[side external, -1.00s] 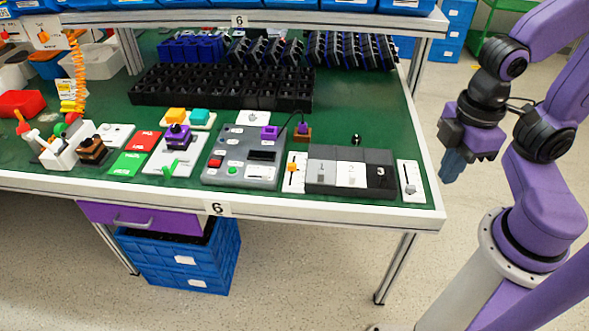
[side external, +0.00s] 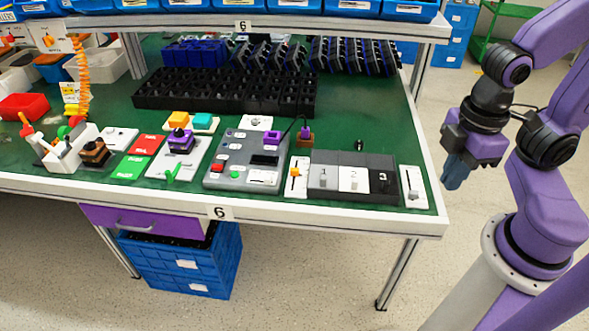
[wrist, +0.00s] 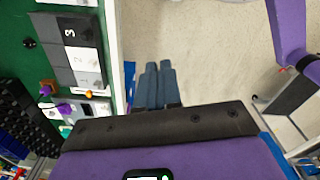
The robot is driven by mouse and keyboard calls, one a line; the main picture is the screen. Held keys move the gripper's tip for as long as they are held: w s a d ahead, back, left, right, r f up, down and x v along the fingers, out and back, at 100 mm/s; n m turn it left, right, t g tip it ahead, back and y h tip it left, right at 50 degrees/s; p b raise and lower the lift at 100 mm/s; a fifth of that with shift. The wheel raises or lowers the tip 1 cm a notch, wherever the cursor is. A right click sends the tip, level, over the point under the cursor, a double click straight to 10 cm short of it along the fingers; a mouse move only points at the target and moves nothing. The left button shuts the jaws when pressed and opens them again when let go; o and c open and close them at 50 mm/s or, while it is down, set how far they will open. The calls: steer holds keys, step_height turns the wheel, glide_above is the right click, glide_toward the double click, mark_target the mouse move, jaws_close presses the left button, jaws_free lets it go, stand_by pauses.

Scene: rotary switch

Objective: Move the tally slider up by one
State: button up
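Two white slider plates stand on the green bench, and I cannot tell which one is the tally slider. One slider plate (side external: 301,183) has an orange knob (side external: 295,172) and stands left of the numbered switch block. The other slider plate (side external: 411,179) has a grey knob (side external: 413,194) low on it, right of the block near the bench's right edge. My gripper (side external: 452,184) hangs off the bench to the right, apart from both sliders. In the wrist view its blue-grey fingers (wrist: 158,70) are close together, with nothing between them.
The switch block (side external: 352,190) numbered 1, 2, 3 sits between the sliders. A grey control box (side external: 243,182) is further left. A black rack (side external: 225,97) stands behind. Open floor lies between the bench's white edge (side external: 428,150) and my base.

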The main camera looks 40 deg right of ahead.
steer(key=o, duration=0.5)
steer(key=shift+w+a, duration=0.1)
steer(key=shift+w, duration=0.05)
steer(key=shift+o, duration=0.5)
steer(key=w+a+m, duration=0.1)
steer(key=w+a, duration=0.4)
steer(key=w, duration=0.6)
steer(key=shift+a+r, duration=0.25)
steer(key=shift+a, duration=0.1)
steer(key=m, duration=0.3)
glide_above(294, 169)
step_height(294, 169, down, 8)
step_height(294, 169, down, 17)
